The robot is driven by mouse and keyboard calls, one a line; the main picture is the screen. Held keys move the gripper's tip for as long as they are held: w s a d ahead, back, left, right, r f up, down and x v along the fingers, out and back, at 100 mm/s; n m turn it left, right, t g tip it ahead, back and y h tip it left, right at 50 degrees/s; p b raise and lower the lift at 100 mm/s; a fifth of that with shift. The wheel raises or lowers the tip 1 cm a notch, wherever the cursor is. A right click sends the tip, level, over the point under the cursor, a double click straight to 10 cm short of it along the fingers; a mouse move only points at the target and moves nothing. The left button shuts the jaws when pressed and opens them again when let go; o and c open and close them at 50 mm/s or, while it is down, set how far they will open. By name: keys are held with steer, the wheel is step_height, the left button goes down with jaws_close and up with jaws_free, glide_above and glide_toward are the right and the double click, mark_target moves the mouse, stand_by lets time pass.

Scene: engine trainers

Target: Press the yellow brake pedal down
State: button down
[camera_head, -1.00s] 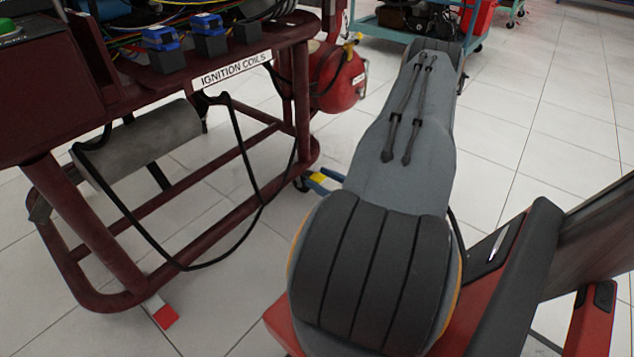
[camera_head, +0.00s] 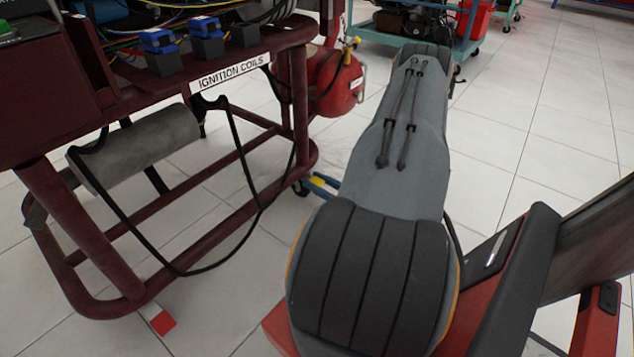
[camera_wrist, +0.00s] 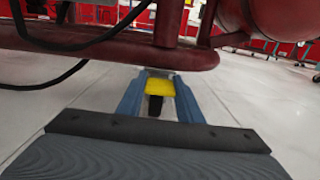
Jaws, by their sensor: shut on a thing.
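The yellow brake pedal (camera_wrist: 161,86) is a small yellow pad low in front of the red frame, with a dark block below it in the wrist view. My gripper (camera_wrist: 160,78) has two blue fingers, one on each side of the yellow pad, and is shut on it. In the head view, a bit of yellow (camera_head: 318,182) and the blue fingers (camera_head: 326,188) show at the left edge of my grey arm, near the floor. My arm hides the rest of the gripper there. How far the pedal is pressed cannot be told.
The dark red engine stand (camera_head: 215,215) with a hanging black cable fills the left. A red tank (camera_head: 333,82) is behind its corner. A teal cart (camera_head: 400,45) stands at the back. Tiled floor (camera_head: 560,130) is clear at right.

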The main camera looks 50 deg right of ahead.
steer(key=shift+f+t, duration=0.35)
steer(key=shift+t, duration=0.35)
steer(key=c, duration=1.2)
jaws_free()
steer(key=shift+s+d+f+p, duration=0.1)
steer(key=shift+s+f+p, duration=0.1)
steer(key=shift+s+p, duration=0.8)
steer(key=shift+s+d+f+p, duration=0.15)
steer(key=shift+s+p, duration=0.25)
steer(key=shift+s, duration=1.2)
steer(key=shift+s+d+f+p, duration=0.1)
steer(key=shift+s+f+p, duration=0.1)
steer(key=shift+s+p, duration=0.8)
steer(key=shift+s+b, duration=0.3)
